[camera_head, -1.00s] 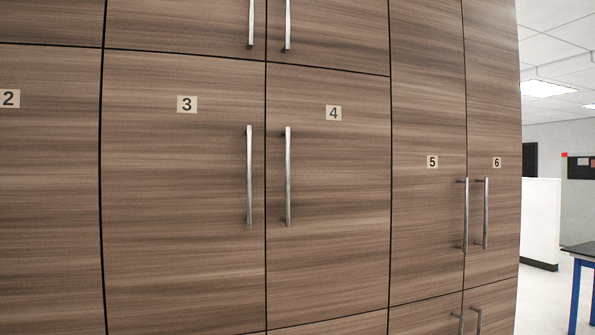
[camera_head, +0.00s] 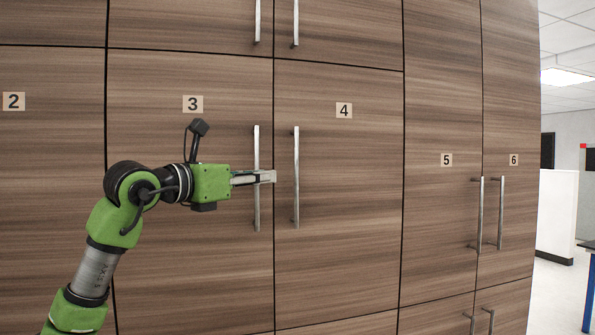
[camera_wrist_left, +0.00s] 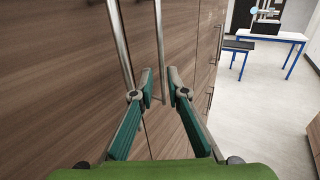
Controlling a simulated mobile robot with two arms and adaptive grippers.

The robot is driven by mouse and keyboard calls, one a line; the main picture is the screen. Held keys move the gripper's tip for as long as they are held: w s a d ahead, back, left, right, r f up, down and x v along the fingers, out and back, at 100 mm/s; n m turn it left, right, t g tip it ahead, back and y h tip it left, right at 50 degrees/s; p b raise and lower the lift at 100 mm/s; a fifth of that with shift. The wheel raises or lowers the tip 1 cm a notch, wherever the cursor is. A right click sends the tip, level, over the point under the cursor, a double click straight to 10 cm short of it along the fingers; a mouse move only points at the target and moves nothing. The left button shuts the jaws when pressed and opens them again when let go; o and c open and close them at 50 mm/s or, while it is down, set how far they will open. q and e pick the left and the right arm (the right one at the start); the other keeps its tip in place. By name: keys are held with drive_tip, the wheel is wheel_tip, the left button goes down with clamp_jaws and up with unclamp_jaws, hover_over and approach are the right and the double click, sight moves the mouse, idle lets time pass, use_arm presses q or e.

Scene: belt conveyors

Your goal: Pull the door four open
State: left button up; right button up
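Door four (camera_head: 345,200) is a brown wood-grain panel marked "4" and stands shut in the head view. Its vertical metal handle (camera_head: 296,178) is on its left edge. My left gripper (camera_head: 274,176) comes in from the left across door three's handle (camera_head: 257,205), its tips just left of door four's handle. In the left wrist view my left gripper (camera_wrist_left: 162,82) has its two fingers apart, with nothing clearly held. Door four's handle (camera_wrist_left: 161,45) shows there beyond and between the fingertips; I cannot tell if they touch it. My right gripper is not in view.
Door three (camera_head: 180,260) is shut behind my left arm. Doors five (camera_head: 430,220) and six (camera_head: 510,220), with their own handles, are at the right. Open floor (camera_wrist_left: 262,100) and a blue-legged table (camera_wrist_left: 268,34) lie beyond the cabinet.

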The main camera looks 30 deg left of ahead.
sight(295, 174)
use_arm(q)
drive_tip(key=w+p, duration=0.1)
drive_tip(key=w, duration=0.2)
drive_tip(key=w+d+p, duration=0.1)
drive_tip(key=w+p, duration=0.1)
drive_tip(key=w, duration=0.2)
drive_tip(key=w+p, duration=0.1)
drive_tip(key=w, duration=0.2)
drive_tip(key=shift+w+d+p, duration=0.2)
drive_tip(key=shift+w+p, duration=0.2)
drive_tip(key=shift+w, duration=0.35)
clamp_jaws()
drive_tip(key=shift+d, duration=0.1)
